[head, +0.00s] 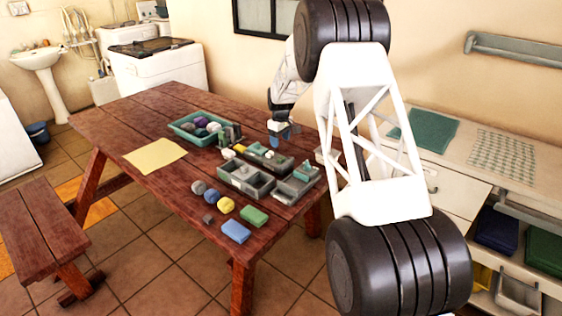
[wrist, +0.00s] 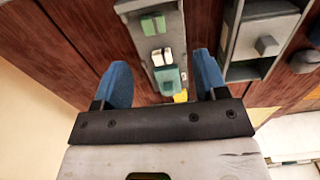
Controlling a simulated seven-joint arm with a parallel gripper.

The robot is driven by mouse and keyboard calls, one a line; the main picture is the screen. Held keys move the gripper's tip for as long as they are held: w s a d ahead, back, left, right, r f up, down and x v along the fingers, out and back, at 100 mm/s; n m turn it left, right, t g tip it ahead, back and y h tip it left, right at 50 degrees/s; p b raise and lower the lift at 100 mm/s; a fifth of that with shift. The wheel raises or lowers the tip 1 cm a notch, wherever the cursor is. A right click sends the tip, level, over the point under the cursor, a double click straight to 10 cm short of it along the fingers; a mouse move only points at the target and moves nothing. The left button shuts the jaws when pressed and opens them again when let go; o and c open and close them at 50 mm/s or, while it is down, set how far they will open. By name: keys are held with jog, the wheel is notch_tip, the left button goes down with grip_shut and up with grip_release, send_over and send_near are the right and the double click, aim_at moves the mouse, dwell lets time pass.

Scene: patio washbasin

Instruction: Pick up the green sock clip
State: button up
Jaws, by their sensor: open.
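In the wrist view a small green clip (wrist: 152,24) lies in a narrow grey tray (wrist: 130,7), toward the top of the picture. A white clip (wrist: 162,58) and a teal block-like piece (wrist: 168,80) lie in the same tray, nearer my gripper. My gripper (wrist: 162,70) is open, its two blue fingers apart on either side of the tray's near end, with nothing held. The green clip is beyond the fingertips in the picture. In the head view my gripper (head: 284,137) is above the table's right side, near the tray; the clips there are too small to tell apart.
On the wooden table (head: 120,120) stand a grey divided box (head: 245,182), a teal tray (head: 181,128) with rolled items, a yellow cloth (head: 155,155), and green (head: 254,216) and blue (head: 236,231) blocks. A yellow piece (wrist: 181,96) shows by my gripper. The table's left part is clear.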

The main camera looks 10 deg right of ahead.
aim_at(281, 160)
jog(key=shift+w+a+f, duration=0.1)
jog(key=shift+w+f, duration=0.35)
jog(key=shift+f, duration=0.2)
jog(key=shift+w+a+f, duration=0.1)
jog(key=shift+w+f, duration=0.3)
jog(key=shift+f, duration=0.2)
jog(key=shift+f, duration=1.25)
jog(key=shift+f, duration=0.1)
jog(key=shift+w+f, duration=0.1)
jog(key=shift+f, duration=2.4)
jog(key=shift+c, duration=0.3)
jog(key=c, duration=0.9)
